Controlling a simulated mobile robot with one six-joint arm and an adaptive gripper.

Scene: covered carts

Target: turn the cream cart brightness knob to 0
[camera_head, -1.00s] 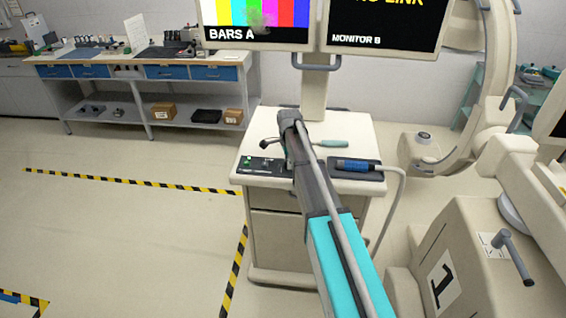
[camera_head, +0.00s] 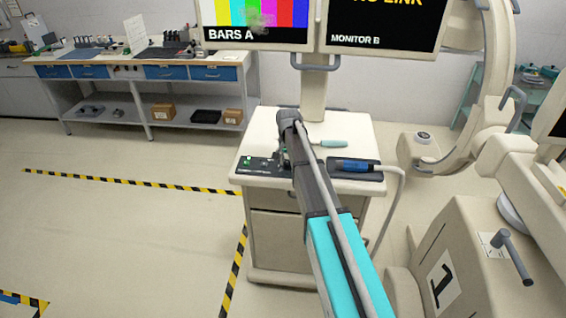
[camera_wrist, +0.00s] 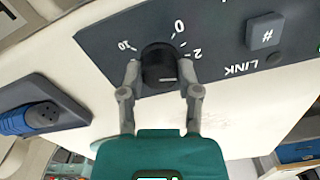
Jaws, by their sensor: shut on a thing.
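The cream cart (camera_head: 262,122) stands in the middle of the head view, with a dark control panel (camera_head: 257,165) at its front left edge. In the wrist view the panel (camera_wrist: 222,35) shows a black round knob (camera_wrist: 158,60) with printed marks 10, 0 and 2 around it. A short white line shows on the knob's face, but I cannot tell exactly which mark it points at. My gripper (camera_wrist: 161,76) has one finger on each side of the knob and is shut on it. In the head view my arm hides the knob.
On the panel, a square # button (camera_wrist: 264,31) sits beside the knob, near the word LINK. A blue-handled probe (camera_head: 355,165) lies in a dark holder at the cart's right. Two monitors stand behind.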

